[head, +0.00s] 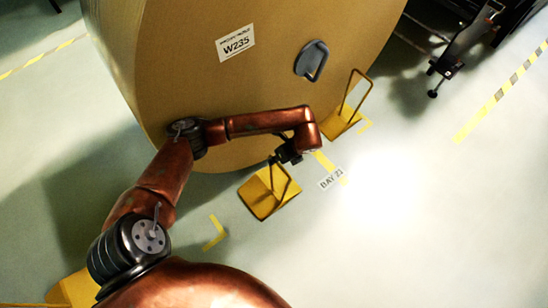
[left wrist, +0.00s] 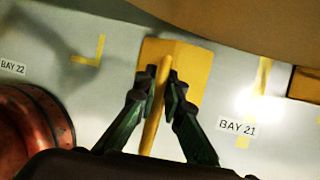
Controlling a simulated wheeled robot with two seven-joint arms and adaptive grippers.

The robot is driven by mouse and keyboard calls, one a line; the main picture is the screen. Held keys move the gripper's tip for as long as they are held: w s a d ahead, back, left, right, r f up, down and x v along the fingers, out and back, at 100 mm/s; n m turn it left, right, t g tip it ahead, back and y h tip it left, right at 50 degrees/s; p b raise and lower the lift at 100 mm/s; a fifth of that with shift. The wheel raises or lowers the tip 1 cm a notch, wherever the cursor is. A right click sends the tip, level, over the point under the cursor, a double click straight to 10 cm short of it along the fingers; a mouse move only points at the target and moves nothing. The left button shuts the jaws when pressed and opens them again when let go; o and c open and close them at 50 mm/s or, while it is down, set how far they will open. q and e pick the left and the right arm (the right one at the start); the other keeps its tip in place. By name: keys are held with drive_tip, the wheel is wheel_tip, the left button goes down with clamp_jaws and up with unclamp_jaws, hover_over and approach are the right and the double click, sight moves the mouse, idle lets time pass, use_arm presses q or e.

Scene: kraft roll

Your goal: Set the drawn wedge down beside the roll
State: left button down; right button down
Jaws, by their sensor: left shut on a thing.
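The drawn wedge (head: 262,197) is a yellow block with a bar handle. I cannot tell whether the wedge touches the floor. My right gripper is not in view.
A second yellow wedge (head: 336,125) with a handle stands by the roll's right side. The BAY 21 label (head: 331,178) and a yellow corner mark (head: 214,233) are on the floor. A dark stand (head: 455,55) is at upper right. Floor at lower right is clear.

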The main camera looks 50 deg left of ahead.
use_arm(q)
drive_tip(key=shift+f, duration=0.1)
drive_tip(key=c, duration=2)
unclamp_jaws()
drive_tip(key=shift+o, duration=0.2)
drive_tip(key=shift+f, duration=0.15)
drive_tip(key=v, duration=1.2)
drive_tip(key=shift+d, duration=0.1)
